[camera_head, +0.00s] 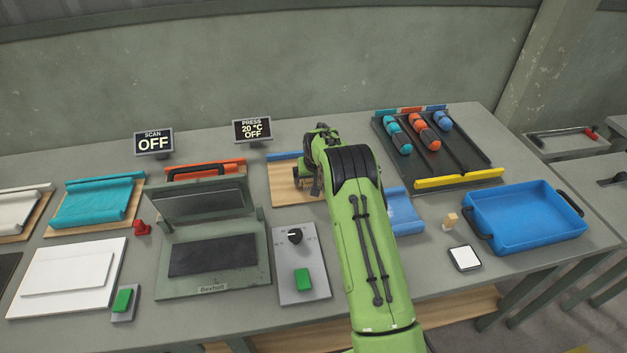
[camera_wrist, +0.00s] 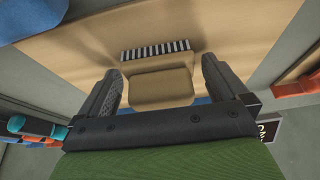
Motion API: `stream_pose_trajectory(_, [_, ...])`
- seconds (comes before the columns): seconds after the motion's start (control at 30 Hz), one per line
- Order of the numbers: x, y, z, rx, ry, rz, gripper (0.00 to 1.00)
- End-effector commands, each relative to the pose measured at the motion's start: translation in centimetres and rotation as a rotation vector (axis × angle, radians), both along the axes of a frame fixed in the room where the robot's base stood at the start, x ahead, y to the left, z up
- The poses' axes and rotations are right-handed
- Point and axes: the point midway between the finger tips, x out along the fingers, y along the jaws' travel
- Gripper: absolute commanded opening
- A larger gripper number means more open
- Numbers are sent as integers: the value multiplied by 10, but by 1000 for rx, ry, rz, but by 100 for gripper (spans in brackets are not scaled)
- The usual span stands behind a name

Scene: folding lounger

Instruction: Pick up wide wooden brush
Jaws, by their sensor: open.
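My gripper (camera_head: 312,178) is over a wooden board (camera_head: 284,178) at the back middle of the bench. In the wrist view its two fingers stand apart, and the gripper (camera_wrist: 162,72) is open. A tan wooden block, which looks like the wide wooden brush (camera_wrist: 160,88), shows between the fingers, over the tan board (camera_wrist: 225,35). I see no clear contact with either finger. A black-and-white striped strip (camera_wrist: 155,50) lies just beyond it; I cannot tell whether it belongs to the brush. In the head view my arm hides most of the brush.
A grey press (camera_head: 212,250) stands to the left and a control box (camera_head: 303,262) in front. A blue sheet (camera_head: 402,208) lies right of my arm. A tool rack (camera_head: 460,160), a blue tray (camera_head: 525,215) and a small wooden block (camera_head: 450,220) are farther right.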

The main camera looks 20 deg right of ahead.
Motion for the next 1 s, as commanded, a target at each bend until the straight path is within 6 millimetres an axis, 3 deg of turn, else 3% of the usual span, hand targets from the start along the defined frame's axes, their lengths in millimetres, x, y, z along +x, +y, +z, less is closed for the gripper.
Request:
stream_pose_trajectory(0.03, [0,0,0,0,1,0,98])
stream_pose_trajectory(0.4, [0,0,0,0,1,0,44])
stream_pose_trajectory(0.67, [0,0,8,0,-1,0,44])
stream_pose_trajectory(1.0, [0,0,87,0,-2,1,44])
